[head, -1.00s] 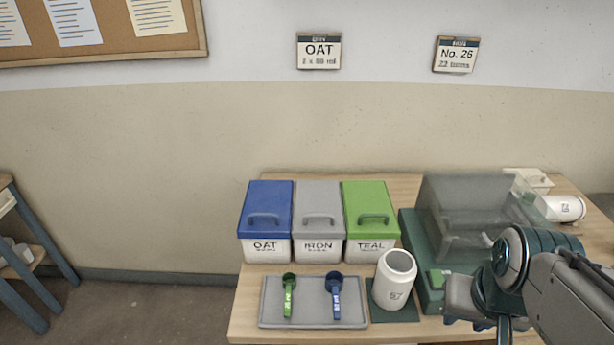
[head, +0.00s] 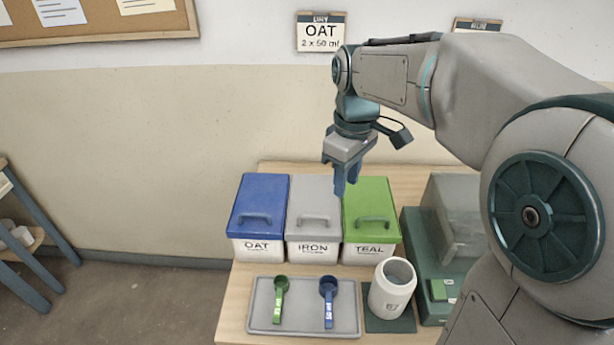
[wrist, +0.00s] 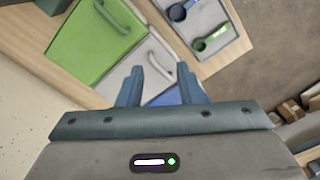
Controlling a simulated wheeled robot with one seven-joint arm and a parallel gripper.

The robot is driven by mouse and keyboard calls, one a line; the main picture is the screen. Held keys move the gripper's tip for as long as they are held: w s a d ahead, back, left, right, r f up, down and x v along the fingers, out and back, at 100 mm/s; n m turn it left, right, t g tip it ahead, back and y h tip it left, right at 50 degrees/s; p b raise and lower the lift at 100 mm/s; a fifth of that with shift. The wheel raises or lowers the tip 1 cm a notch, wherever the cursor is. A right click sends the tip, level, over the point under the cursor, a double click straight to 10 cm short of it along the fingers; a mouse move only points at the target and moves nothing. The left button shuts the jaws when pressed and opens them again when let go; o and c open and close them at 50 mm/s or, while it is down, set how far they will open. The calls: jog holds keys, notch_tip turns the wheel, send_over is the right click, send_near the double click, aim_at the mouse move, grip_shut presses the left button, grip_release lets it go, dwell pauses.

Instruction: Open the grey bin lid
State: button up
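The grey bin lid (head: 314,190) lies shut on the middle bin, labelled IRON (head: 314,250), with a looped grey handle (head: 314,219) on top. My gripper (head: 345,192) points down above the back of the bins, near the border of the grey and green lids. In the wrist view the two fingers (wrist: 157,82) are apart with nothing between them. The grey lid (wrist: 135,62) and its handle (wrist: 160,54) show just beyond the fingers, and I see no contact with them. The fingers and gripper body hide part of the grey lid there.
The blue OAT bin (head: 259,200) stands left of the grey one and the green TEAL bin (head: 370,200) right. A tray (head: 303,322) with a green scoop (head: 280,298) and a blue scoop (head: 328,300) lies in front. A white jar (head: 392,290) stands at the right.

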jog(key=w+a+n+g, duration=0.2)
jog(key=w+a+n, duration=0.5)
jog(key=w+a, duration=0.1)
jog(key=s+f, duration=0.1)
jog(key=f, duration=0.3)
jog(key=s+f, duration=0.1)
jog(key=f, duration=0.4)
jog(key=f+p, duration=0.1)
jog(key=f, duration=0.3)
jog(key=shift+s+d+f, duration=0.1)
jog(key=shift+s+f, duration=0.15)
jog(key=shift+s, duration=0.15)
grip_shut()
